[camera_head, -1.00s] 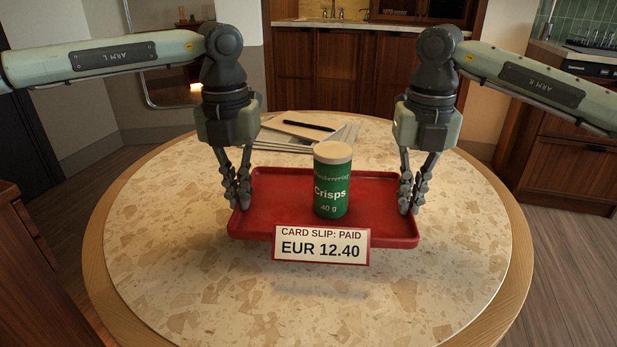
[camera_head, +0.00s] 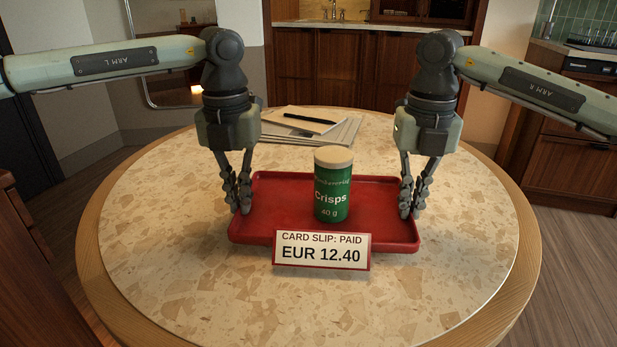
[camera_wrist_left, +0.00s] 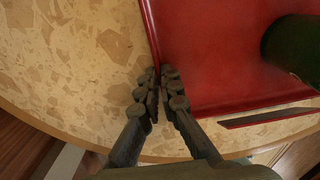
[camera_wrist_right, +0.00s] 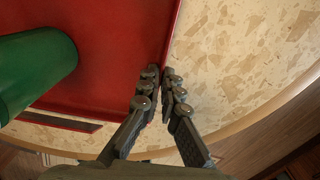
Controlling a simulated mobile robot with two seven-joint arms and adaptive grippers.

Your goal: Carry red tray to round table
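The red tray (camera_head: 285,222) is level over the middle of the round table (camera_head: 180,270), very low; I cannot tell whether it touches the top. A green crisps can (camera_head: 331,190) with a pale lid stands upright on it. A card slip sign (camera_head: 321,250) reading EUR 12.40 is at its front edge. My left gripper (camera_head: 240,208) is shut on the tray's left rim, and its fingers straddle the rim in the left wrist view (camera_wrist_left: 160,80). My right gripper (camera_head: 408,211) is shut on the right rim, also seen in the right wrist view (camera_wrist_right: 159,80).
Papers or magazines (camera_head: 342,132) with a notepad and dark pen (camera_head: 310,118) lie at the table's back, behind the tray. The table is clear in front and at both sides. Wooden cabinets (camera_head: 360,75) stand behind, with a counter unit (camera_head: 572,150) at the right.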

